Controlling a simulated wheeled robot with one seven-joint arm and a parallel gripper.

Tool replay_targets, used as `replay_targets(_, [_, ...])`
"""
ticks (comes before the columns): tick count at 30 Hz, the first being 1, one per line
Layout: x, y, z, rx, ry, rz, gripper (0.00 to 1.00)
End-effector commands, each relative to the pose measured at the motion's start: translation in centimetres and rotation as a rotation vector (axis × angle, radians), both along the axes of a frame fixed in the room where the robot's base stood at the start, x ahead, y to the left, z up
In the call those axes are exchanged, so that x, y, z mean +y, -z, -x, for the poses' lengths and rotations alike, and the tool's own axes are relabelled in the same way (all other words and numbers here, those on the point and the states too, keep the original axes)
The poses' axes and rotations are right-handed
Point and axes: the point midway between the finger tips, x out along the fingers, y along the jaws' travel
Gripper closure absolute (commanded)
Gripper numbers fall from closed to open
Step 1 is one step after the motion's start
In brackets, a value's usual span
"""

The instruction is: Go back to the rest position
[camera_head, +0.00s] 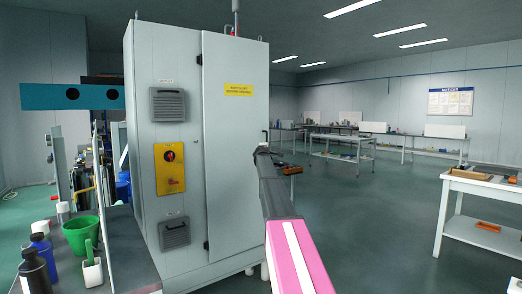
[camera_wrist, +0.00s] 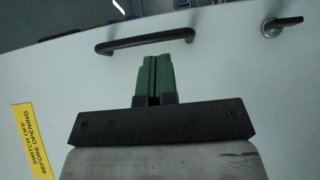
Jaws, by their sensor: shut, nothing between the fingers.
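My gripper (camera_wrist: 153,62) shows in the wrist view with its two green fingers together and nothing between them. Its tips sit just below a black bar handle (camera_wrist: 122,44) on a pale panel; I cannot tell whether they touch it. A lock or key fitting (camera_wrist: 282,27) is right of the handle, and a yellow label (camera_wrist: 31,140) is at the left. In the head view my arm reaches forward along the right side of the tall grey cabinet (camera_head: 228,180). The gripper itself is hard to make out there. The cabinet door looks shut.
A bench at the lower left holds a green bucket (camera_head: 80,234) and dark bottles (camera_head: 33,272). A teal beam (camera_head: 45,97) juts out left of the cabinet. A white table (camera_head: 483,195) stands at the right. The floor (camera_head: 385,215) between is clear.

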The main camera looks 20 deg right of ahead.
Motion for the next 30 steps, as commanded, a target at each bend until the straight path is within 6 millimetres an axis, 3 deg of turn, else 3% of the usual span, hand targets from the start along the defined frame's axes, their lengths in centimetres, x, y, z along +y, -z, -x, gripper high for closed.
replay_targets(1, [-0.3,0.1,1.6,0.000,0.001,0.000,1.00])
replay_targets(6, [-1.2,0.1,4.2,0.000,0.002,0.000,1.00])
replay_targets(15, [-1.8,0.1,5.7,0.001,0.001,0.000,1.00])
replay_targets(18, [-1.4,1.1,6.2,0.008,0.005,-0.020,1.00])
replay_targets(20, [-0.9,2.7,6.9,0.018,0.011,-0.052,1.00])
replay_targets(23, [0.6,6.9,9.0,0.047,0.031,-0.148,1.00])
replay_targets(30, [5.8,19.8,16.4,0.158,0.118,-0.457,1.00])
